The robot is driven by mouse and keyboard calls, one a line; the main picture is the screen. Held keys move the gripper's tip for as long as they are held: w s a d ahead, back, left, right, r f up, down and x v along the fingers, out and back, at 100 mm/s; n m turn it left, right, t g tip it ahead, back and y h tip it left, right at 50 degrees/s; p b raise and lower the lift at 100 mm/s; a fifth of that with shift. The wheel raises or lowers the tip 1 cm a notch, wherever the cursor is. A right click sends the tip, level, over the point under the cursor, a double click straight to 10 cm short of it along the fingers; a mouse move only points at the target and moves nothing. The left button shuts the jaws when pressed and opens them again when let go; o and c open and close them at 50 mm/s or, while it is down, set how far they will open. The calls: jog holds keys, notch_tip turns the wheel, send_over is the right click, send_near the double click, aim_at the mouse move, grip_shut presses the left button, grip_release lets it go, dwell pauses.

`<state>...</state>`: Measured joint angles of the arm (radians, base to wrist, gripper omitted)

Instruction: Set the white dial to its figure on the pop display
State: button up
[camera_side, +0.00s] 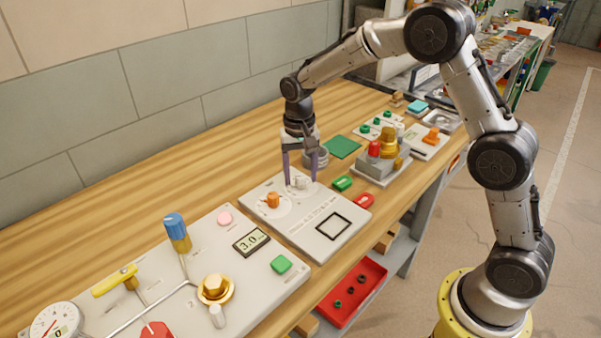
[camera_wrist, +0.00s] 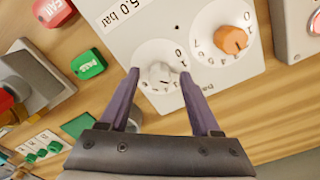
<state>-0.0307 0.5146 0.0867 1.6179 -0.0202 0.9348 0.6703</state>
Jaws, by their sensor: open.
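The white dial (camera_side: 301,183) is a small knob on a white round scale, on a light grey panel (camera_side: 273,225). It also shows in the wrist view (camera_wrist: 161,73), where scale figures ring it, partly hidden by my fingers. I cannot read its setting surely. My gripper (camera_side: 300,184) points down over it, open, with one purple finger on each side; I cannot tell whether they touch it. In the wrist view a display (camera_wrist: 123,12) on the same panel reads 5.0 bar, cut by the frame edge. Small lettering like "pop" lies upside down by the panel edge.
An orange dial (camera_side: 272,200) sits close beside the white one. Green (camera_side: 342,183) and red (camera_side: 364,201) tags lie right of the panel. A gauge panel with a 3.0 display (camera_side: 251,241) stands at front left. A valve block (camera_side: 382,165) stands behind right.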

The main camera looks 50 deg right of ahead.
jog(key=shift+c, duration=0.3)
grip_shut()
jog(key=shift+n, duration=0.4)
jog(key=n, duration=0.5)
jog(key=shift+n, duration=0.3)
jog(key=n, duration=0.5)
jog(key=shift+n, duration=0.4)
jog(key=shift+o, duration=0.3)
grip_release()
